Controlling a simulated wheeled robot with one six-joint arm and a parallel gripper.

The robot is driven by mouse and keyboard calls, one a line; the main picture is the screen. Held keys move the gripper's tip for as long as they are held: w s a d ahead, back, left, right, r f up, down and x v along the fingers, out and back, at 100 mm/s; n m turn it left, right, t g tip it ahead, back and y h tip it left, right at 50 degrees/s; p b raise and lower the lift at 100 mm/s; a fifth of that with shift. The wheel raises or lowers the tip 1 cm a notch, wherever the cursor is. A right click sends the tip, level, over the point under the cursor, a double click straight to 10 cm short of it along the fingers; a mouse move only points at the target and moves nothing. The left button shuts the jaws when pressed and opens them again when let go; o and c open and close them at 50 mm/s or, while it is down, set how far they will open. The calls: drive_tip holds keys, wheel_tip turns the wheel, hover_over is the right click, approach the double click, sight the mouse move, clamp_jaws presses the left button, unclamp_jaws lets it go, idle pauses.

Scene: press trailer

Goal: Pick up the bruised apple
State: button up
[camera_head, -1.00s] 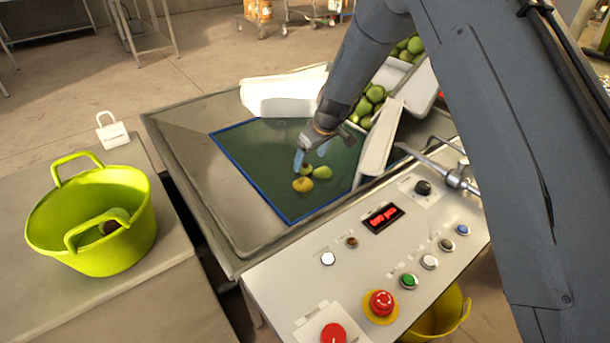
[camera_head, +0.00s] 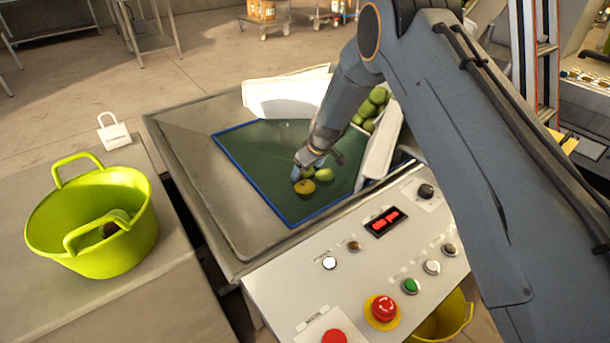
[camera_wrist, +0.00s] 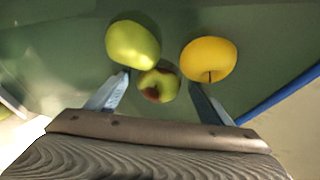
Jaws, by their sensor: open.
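The bruised apple (camera_wrist: 160,86) is small and green with a dark brown patch. It lies on the green mat (camera_wrist: 75,62) in the wrist view, just ahead of and between the two fingers of my gripper (camera_wrist: 158,80). A larger green apple (camera_wrist: 133,44) is close beside it at upper left. A yellow apple (camera_wrist: 208,59) lies at upper right near the right fingertip. In the head view my gripper (camera_head: 307,165) is open and low over the apples, partly hiding the bruised one. The yellow apple (camera_head: 305,187) shows there too.
A lime bucket (camera_head: 120,255) with a brownish fruit inside stands on the left table. A control panel (camera_head: 340,262) with buttons and a red emergency stop lies in front. A chute (camera_head: 381,150) and a pile of green apples (camera_head: 372,105) are behind at right. The mat's left part is clear.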

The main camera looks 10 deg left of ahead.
drive_tip(key=shift+f, duration=0.1)
drive_tip(key=c, duration=1.2)
wheel_tip(320, 180, up, 10)
drive_tip(key=shift+r+b, duration=0.1)
drive_tip(key=shift+b, duration=0.55)
